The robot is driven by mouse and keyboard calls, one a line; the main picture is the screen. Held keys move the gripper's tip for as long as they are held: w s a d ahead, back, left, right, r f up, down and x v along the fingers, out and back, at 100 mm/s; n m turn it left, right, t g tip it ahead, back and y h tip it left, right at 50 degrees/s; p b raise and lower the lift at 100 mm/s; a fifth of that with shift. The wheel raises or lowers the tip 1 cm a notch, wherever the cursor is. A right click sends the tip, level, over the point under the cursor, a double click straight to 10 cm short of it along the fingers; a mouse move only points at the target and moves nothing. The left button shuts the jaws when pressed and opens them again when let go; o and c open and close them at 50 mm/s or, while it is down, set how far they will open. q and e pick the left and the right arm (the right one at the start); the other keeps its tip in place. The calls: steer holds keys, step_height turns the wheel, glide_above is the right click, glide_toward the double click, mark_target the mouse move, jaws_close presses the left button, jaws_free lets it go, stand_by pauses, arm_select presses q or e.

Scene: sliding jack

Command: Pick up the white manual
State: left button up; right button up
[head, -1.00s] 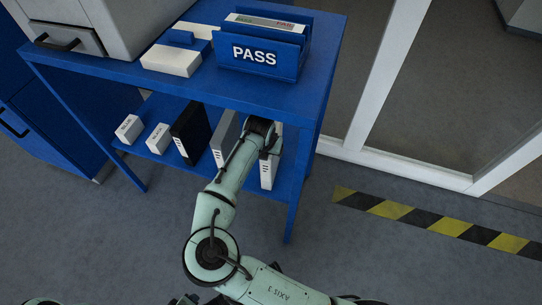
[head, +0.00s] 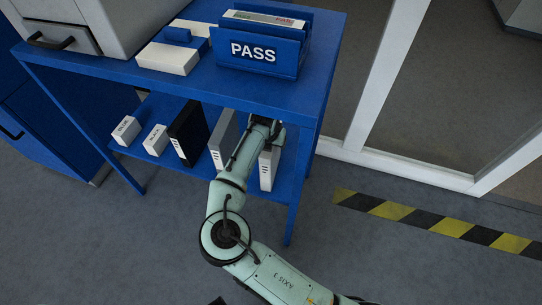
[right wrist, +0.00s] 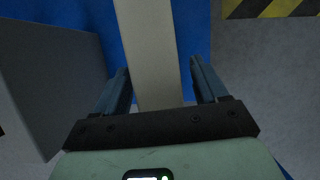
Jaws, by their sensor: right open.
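The white manual (head: 268,170) stands upright on the lower shelf of the blue table, at the right end of the row. My right gripper (head: 264,130) is at its upper part under the tabletop, and the wrist hides some of it. In the right wrist view the manual (right wrist: 150,55) runs between the two open fingers of the right gripper (right wrist: 162,88). There is a gap on each side, wider on the right.
A grey manual (head: 222,140), a black manual (head: 188,133) and two small white boxes (head: 126,130) stand to the left on the lower shelf (head: 138,152). The tabletop (head: 120,68) hangs over the arm. A table leg (head: 297,190) stands close on the right.

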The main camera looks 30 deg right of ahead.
steer(key=shift+f, duration=0.25)
stand_by(0.3)
jaws_close()
